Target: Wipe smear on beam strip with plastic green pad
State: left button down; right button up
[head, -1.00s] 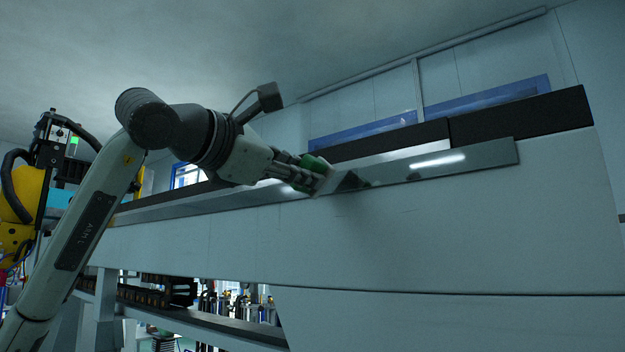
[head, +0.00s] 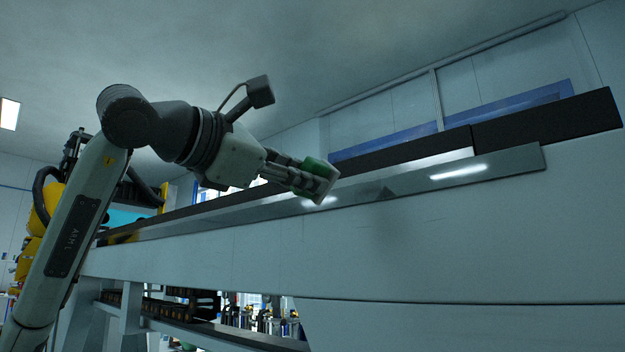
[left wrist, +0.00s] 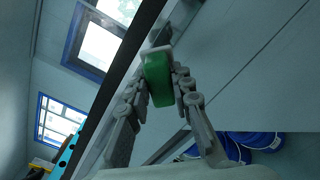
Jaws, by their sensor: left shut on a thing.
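My left gripper (head: 304,181) is shut on the green pad (head: 315,164), which has a pale, flat face on its right side. The left wrist view shows the pad (left wrist: 158,80) between the two fingers. The shiny metal beam strip (head: 510,163) runs along the upper part of the pale beam. The pad overlaps the strip in the head view; I cannot tell whether they touch. A dark triangular patch (head: 386,193) shows on the strip to the right of the pad. It may be the smear or a reflection. My right gripper is not in view.
Black blocks (head: 545,118) line the beam's top, just above the strip. The pale beam front (head: 480,240) is clear below the strip. Yellow and black machinery (head: 48,205) stands at the far left. Blue round things (left wrist: 235,148) show low in the wrist view.

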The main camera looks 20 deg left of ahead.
pick_arm(q)
jog(key=shift+w, duration=0.1)
dwell(0.5)
jog(key=p+x, duration=0.2)
jog(key=x, duration=0.4)
jog(key=shift+w+d, duration=0.2)
jog(key=shift+w, duration=0.15)
jog(key=shift+p+x, duration=0.3)
jog(key=shift+x, duration=0.7)
dwell(0.5)
jog(key=shift+d, duration=0.2)
jog(key=shift+s+d, duration=0.4)
jog(key=shift+d, duration=0.45)
jog(key=shift+s+d, duration=0.4)
jog(key=shift+d, duration=0.45)
jog(key=shift+w, duration=0.15)
jog(key=shift+w+a, duration=0.25)
jog(key=shift+a, duration=0.35)
jog(key=shift+w+a, duration=0.3)
jog(key=shift+a, duration=0.35)
jog(key=shift+w+a, duration=0.25)
jog(key=shift+a, duration=0.35)
jog(key=shift+s+b, duration=0.1)
jog(key=shift+b, duration=0.25)
